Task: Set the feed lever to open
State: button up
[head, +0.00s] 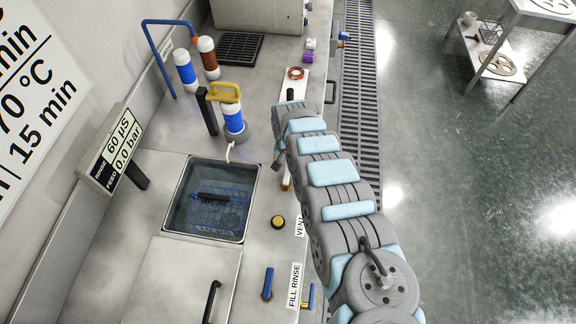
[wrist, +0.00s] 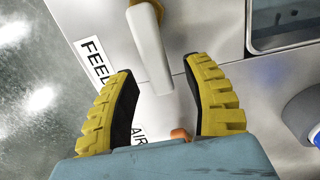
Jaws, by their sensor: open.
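The feed lever (wrist: 150,48) shows in the wrist view as a pale cream handle beside the FEED label (wrist: 95,62). It hangs from a brownish pivot at the top edge of the picture, and its free end reaches down between the fingers. My gripper (wrist: 158,68) has yellow ribbed fingers with dark pads. They are open, one on each side of the handle's lower part, with visible gaps in the picture; depth and contact are unclear. In the head view my arm hides the feed lever and most of the gripper.
An orange knob (wrist: 180,134) sits between the fingers near the AIR label (wrist: 138,136). A sink with a basket (head: 243,235) lies left of my arm. A blue lever (head: 268,283) is by the FILL RINSE label. The display (head: 113,150) reads feed 0.0 bar.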

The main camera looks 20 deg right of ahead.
grip_shut()
